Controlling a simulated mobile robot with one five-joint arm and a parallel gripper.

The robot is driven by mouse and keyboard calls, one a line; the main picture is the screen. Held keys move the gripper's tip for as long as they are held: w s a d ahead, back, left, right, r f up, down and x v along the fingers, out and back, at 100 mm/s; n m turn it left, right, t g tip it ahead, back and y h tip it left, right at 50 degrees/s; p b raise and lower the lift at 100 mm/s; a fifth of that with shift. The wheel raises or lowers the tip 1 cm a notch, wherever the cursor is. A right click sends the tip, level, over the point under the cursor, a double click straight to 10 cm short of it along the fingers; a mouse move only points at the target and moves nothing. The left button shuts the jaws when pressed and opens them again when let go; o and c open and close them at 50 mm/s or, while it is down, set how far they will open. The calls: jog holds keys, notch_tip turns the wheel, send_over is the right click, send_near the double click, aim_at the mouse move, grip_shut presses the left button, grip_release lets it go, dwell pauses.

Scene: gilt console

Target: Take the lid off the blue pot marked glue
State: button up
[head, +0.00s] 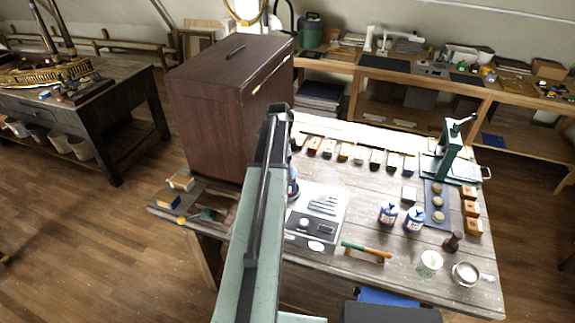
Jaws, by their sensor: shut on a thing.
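Two small blue pots with pale labels stand close together on the right part of the wooden table: a left one (388,214) and a right one (414,219). Their lettering is too small to read, so I cannot tell which is marked glue. A further blue and white thing (293,186) shows at the right edge of my arm, mostly hidden behind it. My arm reaches up the middle of the view, left of both pots. My gripper does not show; it is hidden by the arm.
The table (345,282) also holds a green press (449,150), a row of small blocks at the back, a white sheet with tools, a green-handled tool (366,250), a dark stamp (452,241) and a round dish (466,272). A tall brown cabinet (215,110) stands left of my arm.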

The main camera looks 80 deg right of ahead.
jog(key=s+a+r+p, duration=0.1)
jog(key=s+a, duration=0.2)
jog(key=a, duration=1.1)
jog(key=shift+a, duration=0.4)
